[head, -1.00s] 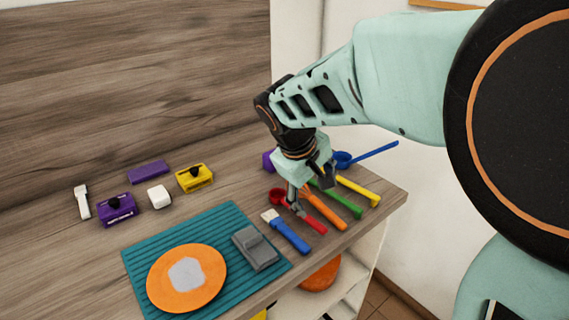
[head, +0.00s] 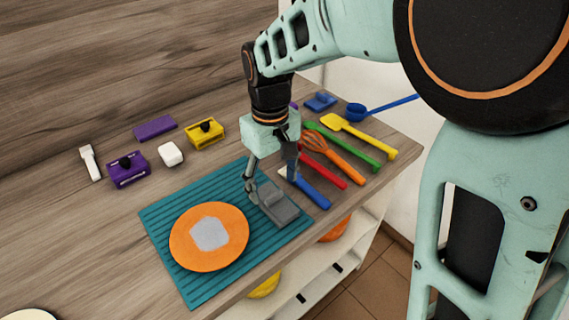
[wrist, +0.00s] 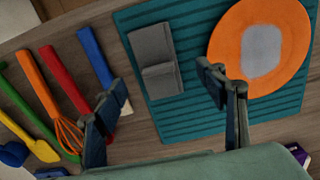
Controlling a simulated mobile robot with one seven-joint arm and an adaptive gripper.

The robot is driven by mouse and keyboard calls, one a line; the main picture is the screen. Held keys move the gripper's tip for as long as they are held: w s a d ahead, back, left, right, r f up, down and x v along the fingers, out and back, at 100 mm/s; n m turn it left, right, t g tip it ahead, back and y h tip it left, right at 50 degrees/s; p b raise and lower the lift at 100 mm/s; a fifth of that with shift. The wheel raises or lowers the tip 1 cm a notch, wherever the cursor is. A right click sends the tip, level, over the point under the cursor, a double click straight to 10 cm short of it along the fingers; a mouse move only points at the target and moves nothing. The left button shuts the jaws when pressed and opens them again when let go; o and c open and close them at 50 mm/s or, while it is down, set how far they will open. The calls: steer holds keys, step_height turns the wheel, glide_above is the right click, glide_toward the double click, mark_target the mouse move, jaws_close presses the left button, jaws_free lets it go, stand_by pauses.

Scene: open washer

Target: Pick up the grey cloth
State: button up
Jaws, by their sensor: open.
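The grey cloth (head: 280,210) looks folded and lies on the right part of the teal ribbed mat (head: 188,284). In the wrist view the cloth (wrist: 152,48) shows whole, with a smaller fold on top. My gripper (head: 270,184) is open and empty, pointing down over the cloth's far end. In the wrist view its two fingers (wrist: 158,92) stand apart, with the cloth's near end lying between them in the picture. It hides a little of the cloth in the head view. I cannot tell its exact height above the cloth.
An orange plate (head: 182,240) with a light grey centre lies left of the cloth on the mat. A blue-handled tool (head: 312,192) lies close on the right, then several coloured utensils. Purple, yellow and white items stand farther back. The counter's front edge is near the mat.

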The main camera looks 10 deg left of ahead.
mark_target(274, 194)
steer(key=f, duration=0.5)
steer(key=shift+w+f, duration=0.25)
steer(key=shift+f, duration=0.15)
steer(key=c, duration=1.2)
